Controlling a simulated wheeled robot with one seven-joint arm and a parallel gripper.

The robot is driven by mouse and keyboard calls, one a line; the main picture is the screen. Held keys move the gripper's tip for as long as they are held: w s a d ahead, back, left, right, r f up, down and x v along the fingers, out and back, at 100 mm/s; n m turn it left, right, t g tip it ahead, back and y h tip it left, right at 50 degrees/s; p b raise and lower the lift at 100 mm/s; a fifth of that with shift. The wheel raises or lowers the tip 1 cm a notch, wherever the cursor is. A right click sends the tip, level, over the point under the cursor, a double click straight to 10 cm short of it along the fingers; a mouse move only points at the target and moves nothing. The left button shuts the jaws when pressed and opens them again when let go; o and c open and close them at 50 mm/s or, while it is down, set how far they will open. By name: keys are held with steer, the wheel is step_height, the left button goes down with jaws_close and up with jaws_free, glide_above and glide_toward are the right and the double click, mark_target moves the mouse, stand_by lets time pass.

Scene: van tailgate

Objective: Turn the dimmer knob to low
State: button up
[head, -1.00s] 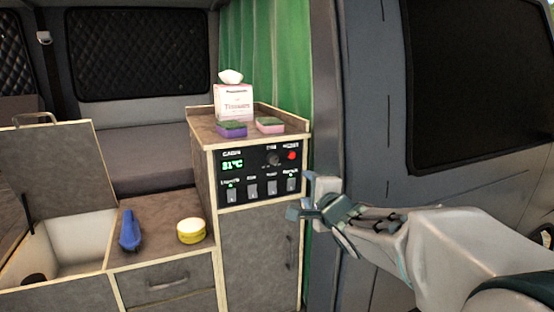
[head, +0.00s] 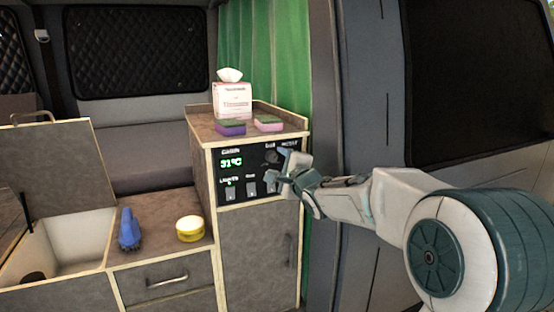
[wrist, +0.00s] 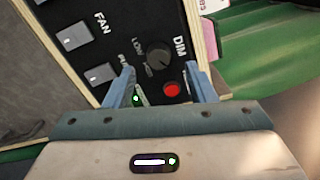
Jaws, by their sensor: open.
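The dimmer knob (wrist: 158,57) is a dark round knob on the black control panel (head: 233,178), beside the letters DIM and LOW in the wrist view. In the head view the knob (head: 271,157) is partly visible just left of my gripper's upper finger. My gripper (wrist: 163,85) is open, its two blue fingers pointing at the panel. The knob lies ahead of the fingertips, between their lines, and nothing is held. A red button (wrist: 172,89) sits between the fingertips in the wrist view. In the head view my gripper (head: 282,170) covers the panel's right part.
Rocker switches, including the one by FAN (wrist: 73,37), sit beside the knob. Two sponges (head: 231,129) and a tissue box (head: 233,100) stand on the cabinet top. A yellow tub (head: 190,229) and blue brush (head: 129,230) lie on the lower counter.

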mark_target(273, 157)
steer(key=shift+x, duration=1.8)
